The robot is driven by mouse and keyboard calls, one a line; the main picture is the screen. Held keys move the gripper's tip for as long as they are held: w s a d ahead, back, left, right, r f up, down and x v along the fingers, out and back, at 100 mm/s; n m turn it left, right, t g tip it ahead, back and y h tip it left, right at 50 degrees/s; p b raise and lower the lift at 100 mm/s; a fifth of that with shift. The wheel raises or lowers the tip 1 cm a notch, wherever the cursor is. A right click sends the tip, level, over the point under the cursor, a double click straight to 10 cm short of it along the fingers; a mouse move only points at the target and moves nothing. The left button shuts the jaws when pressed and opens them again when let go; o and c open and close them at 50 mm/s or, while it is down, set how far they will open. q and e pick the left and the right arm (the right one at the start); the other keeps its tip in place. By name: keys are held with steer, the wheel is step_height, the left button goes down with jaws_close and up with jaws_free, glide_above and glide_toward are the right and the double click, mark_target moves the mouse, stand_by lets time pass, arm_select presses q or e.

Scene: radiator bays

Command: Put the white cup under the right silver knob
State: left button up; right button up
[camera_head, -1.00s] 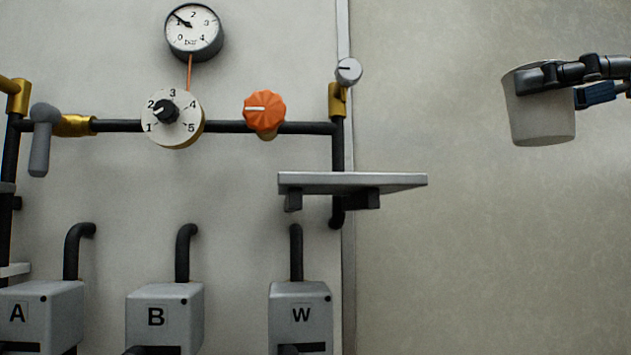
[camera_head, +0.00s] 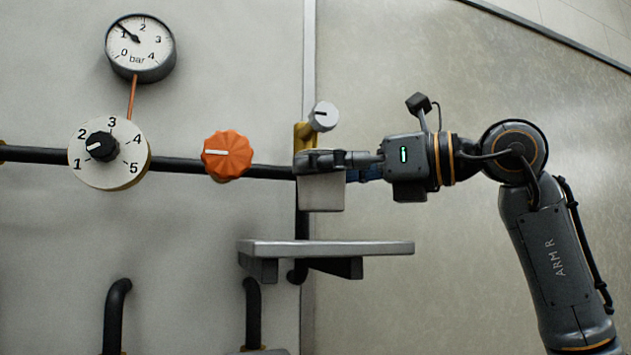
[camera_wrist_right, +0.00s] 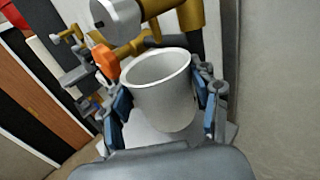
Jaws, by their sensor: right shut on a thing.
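The white cup (camera_head: 321,194) is upright in my right gripper (camera_head: 345,162), which is shut on it. In the right wrist view the cup (camera_wrist_right: 160,95) is empty, with the fingers of the gripper (camera_wrist_right: 163,105) on both sides. The right silver knob (camera_head: 323,116) is on the brass fitting just above the cup in the head view. It also shows at the top of the right wrist view (camera_wrist_right: 116,18). The grey shelf (camera_head: 325,248) is below the cup, with a gap between them in the head view. My left gripper is not in view.
A black pipe (camera_head: 180,164) runs along the wall with an orange knob (camera_head: 226,155) and a numbered dial (camera_head: 112,165) left of the cup. A pressure gauge (camera_head: 140,47) is above. The shelf top looks bare. The wall to the right is clear.

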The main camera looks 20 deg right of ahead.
mark_target(342, 197)
steer(key=shift+w+a+r, duration=0.1)
steer(key=shift+w+a, duration=0.15)
steer(key=shift+a, duration=0.05)
step_height(342, 197, down, 3)
steer(key=shift+f+p, duration=0.1)
steer(key=shift+p, duration=0.4)
steer(key=shift+d+f, duration=0.1)
steer(key=shift+f, duration=0.3)
steer(key=o, duration=1)
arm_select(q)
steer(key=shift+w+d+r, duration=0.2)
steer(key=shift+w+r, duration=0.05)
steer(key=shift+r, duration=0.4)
